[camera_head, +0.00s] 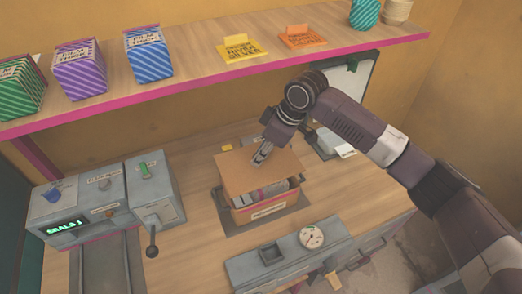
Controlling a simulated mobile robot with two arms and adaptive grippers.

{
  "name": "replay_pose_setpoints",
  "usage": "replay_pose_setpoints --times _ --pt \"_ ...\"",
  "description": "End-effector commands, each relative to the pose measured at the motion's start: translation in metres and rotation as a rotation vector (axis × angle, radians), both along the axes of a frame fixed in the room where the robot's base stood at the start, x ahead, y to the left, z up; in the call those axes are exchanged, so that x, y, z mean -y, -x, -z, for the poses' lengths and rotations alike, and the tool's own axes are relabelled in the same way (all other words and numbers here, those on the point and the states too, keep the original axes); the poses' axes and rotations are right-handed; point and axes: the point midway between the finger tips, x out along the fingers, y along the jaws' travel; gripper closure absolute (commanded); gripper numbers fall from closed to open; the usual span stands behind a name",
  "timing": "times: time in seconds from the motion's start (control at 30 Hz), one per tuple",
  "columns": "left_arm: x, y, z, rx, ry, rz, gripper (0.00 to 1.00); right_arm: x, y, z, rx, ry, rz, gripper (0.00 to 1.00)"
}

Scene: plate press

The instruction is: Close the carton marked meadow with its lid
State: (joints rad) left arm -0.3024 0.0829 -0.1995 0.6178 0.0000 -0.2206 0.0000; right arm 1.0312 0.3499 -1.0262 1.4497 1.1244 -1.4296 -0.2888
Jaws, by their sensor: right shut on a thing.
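An open carton (266,214) stands on a dark pad on the wooden counter, with a pale label on its front too small to read. Grey and white plate-like contents (268,191) show inside it through the open front. A flat brown lid (236,172) lies over the back of the carton, above the contents. I cannot tell whether it rests on the rim. My left gripper is not in view.
A grey control box (110,200) with a lever stands left, and a grey unit with a dial (290,250) stands in front. The shelf (200,80) above holds striped boxes and yellow (240,52) and orange (302,40) tabbed cards. Bare counter lies left of the carton.

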Motion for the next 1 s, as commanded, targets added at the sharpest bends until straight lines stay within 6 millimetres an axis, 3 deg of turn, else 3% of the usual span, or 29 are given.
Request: replay_pose_setpoints --times 0.57,1.0 --pt "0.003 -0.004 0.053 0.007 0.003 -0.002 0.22 0.001 0.0 0.049 0.0 0.0 0.002 1.0" --pt "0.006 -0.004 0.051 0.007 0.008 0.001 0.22 0.0 0.0 0.063 0.001 -0.001 0.002 1.0"
